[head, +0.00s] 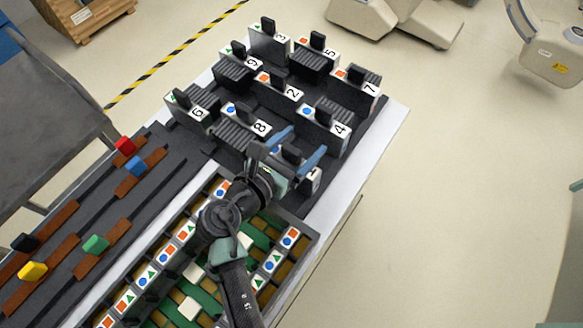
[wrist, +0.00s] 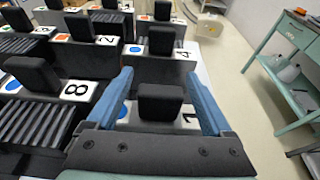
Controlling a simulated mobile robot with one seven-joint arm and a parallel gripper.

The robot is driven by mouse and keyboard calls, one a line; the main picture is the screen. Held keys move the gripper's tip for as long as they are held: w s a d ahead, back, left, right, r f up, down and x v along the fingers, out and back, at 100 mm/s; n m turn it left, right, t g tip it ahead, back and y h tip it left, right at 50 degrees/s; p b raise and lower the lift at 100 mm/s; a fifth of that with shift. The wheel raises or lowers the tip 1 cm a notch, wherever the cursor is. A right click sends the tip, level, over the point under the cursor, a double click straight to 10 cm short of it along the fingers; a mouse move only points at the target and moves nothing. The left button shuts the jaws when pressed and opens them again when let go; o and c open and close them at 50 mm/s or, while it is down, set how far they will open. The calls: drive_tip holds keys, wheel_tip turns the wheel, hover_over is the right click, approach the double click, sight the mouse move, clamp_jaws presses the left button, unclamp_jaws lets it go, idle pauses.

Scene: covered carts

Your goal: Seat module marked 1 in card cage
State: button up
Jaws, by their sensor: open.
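The module marked 1 (head: 313,180) stands in the dark rack at its near right corner, partly hidden by my gripper in the head view. The wrist view shows its black handle (wrist: 160,102), with a blue circle and the number 1 on its light top. My gripper (head: 297,148) is open, with one blue finger on each side of the handle and visible gaps between. It also shows in the wrist view (wrist: 156,80). The card cage (head: 291,238) lies below my gripper in the head view, with shape-marked strips and green boards inside. My arm covers part of it.
Modules marked 8 (head: 259,127) and 4 (head: 340,129) stand close by the module marked 1. Several more numbered modules fill the rack behind. A dark panel with sliders and coloured knobs (head: 96,243) lies left of the cage. Open floor is to the right.

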drive_tip(key=shift+c, duration=0.3)
clamp_jaws()
drive_tip(key=shift+w, duration=0.1)
idle(1.1)
